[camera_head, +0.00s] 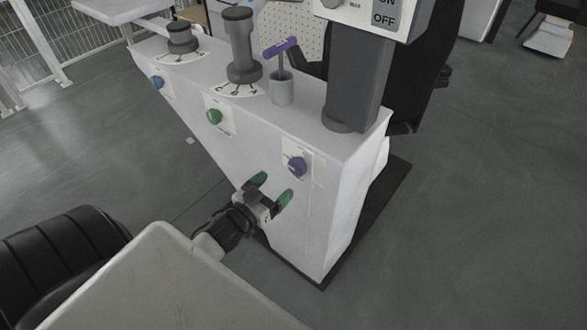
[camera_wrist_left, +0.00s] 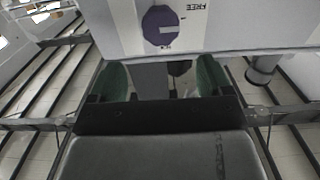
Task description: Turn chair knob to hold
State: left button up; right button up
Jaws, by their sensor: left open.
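A round purple knob (camera_head: 296,166) sits on a white label plate on the front face of the white console (camera_head: 330,225), near its right end. In the left wrist view the knob (camera_wrist_left: 160,27) shows a pale slot across its face. The word FREE is printed on the plate beside it; the small mark under the knob is too small to read. My left gripper (camera_head: 271,189) has green finger pads spread apart with nothing between them. It is in front of the console, a little below and left of the knob, apart from it. My right gripper is not in view.
A green knob (camera_head: 214,116) and a blue knob (camera_head: 157,82) are farther left on the same face. On top stand dark levers (camera_head: 240,50), a purple T-handle (camera_head: 281,47) and a dark column (camera_head: 357,85) with an ON/OFF panel. Grey floor is open at right.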

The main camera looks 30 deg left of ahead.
aim_at(295, 168)
pick_arm(q)
jog(key=w, duration=0.7)
jog(key=shift+w+d, duration=0.2)
jog(key=shift+w+f, duration=0.1)
jog(key=shift+w, duration=0.35)
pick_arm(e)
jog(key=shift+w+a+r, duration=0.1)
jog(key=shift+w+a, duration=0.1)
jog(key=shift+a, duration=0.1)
pick_arm(q)
jog(key=c, duration=0.9)
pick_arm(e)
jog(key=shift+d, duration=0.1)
